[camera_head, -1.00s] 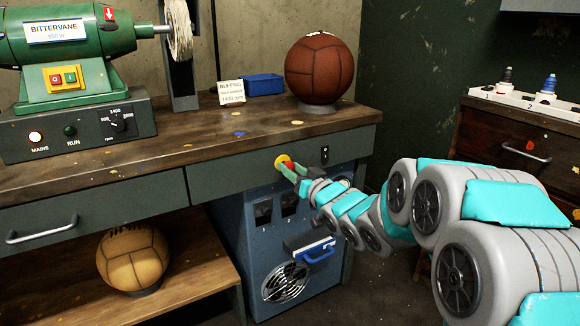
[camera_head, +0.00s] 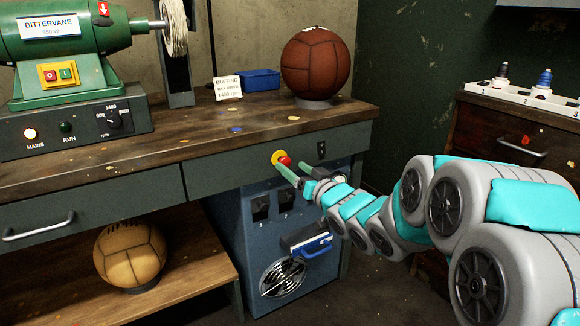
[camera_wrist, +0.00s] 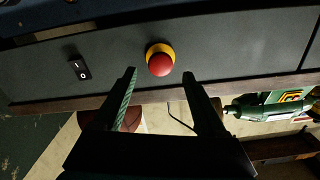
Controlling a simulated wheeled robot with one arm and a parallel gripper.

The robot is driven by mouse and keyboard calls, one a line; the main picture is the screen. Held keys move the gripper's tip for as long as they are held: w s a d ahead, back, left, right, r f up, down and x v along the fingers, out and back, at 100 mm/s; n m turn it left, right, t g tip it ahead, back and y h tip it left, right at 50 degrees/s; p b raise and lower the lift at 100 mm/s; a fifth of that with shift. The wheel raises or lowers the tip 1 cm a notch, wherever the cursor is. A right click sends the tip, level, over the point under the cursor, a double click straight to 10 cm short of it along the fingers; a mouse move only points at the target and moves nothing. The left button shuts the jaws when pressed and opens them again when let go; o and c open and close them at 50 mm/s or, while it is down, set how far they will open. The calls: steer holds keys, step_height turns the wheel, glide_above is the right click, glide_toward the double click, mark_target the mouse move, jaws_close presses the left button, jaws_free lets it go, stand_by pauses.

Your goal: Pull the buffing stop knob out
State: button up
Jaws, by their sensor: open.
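The buffing stop knob (camera_head: 283,160) is a red mushroom button on a yellow collar, set in the dark front panel under the bench top. In the wrist view the red knob (camera_wrist: 160,64) shows just beyond and between the fingertips. I see a gap between the fingers and the knob there.
A black rocker switch (camera_head: 321,149) sits right of the knob. A blue machine cabinet (camera_head: 262,245) with a handle stands below. The green buffing machine (camera_head: 75,50) and brown ball (camera_head: 318,62) are on the bench top (camera_head: 180,150). A tan ball (camera_head: 130,255) sits on the lower shelf.

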steer(key=shift+v, duration=2.45)
steer(key=shift+f, duration=0.1)
